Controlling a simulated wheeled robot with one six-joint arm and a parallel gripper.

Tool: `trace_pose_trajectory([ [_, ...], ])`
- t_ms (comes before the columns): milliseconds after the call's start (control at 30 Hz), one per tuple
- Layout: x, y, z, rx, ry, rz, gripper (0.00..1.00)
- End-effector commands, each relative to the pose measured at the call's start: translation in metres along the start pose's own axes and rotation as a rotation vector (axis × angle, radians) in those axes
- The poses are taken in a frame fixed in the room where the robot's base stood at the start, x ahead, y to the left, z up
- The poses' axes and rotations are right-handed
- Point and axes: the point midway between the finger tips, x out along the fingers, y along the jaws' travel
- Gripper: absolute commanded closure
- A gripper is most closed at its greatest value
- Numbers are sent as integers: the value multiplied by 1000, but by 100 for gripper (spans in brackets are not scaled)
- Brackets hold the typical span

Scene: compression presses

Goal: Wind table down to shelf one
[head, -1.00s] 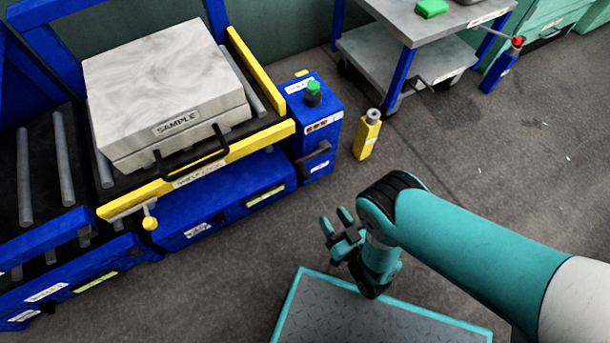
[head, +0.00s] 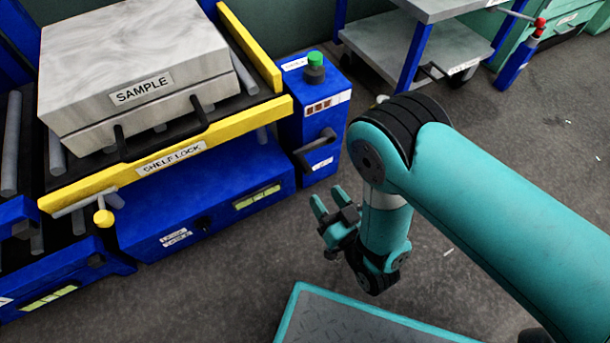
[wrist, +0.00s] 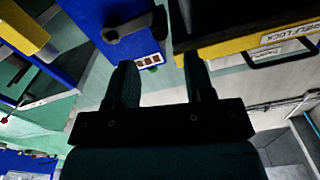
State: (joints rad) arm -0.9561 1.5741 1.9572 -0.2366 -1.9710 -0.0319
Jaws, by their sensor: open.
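The table with rollers (head: 254,96) has a yellow front bar marked SHELF LOCK (head: 168,161) and carries the grey SAMPLE block (head: 140,55). The blue control box (head: 300,122) to its right has a dark crank handle (head: 316,145) on its front and a green button (head: 315,62) on top. The handle also shows in the wrist view (wrist: 130,28), beyond my fingertips. My gripper (head: 331,198) is open and empty, in front of and below the handle and apart from it. The wrist view shows both fingers (wrist: 160,66) spread with nothing between them.
A yellow knob on a lever (head: 103,216) sticks out at the yellow bar's left end. A grey trolley with blue legs (head: 420,50) stands at the back right. A teal-edged metal plate (head: 350,325) lies at the front. Bare floor shows between it and the press.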

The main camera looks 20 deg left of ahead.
Motion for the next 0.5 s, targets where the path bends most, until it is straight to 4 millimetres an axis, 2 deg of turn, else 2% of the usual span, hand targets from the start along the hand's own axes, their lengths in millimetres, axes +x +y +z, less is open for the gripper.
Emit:
trace_pose_trajectory([
  [33, 5, 2, 7, 0, 3, 0, 52],
  [133, 13, 2, 7, 0, 2, 0, 52],
  [300, 53, 2, 4, 2, 6, 2, 52],
  [500, 85, 2, 2, 1, 3, 4, 52],
])
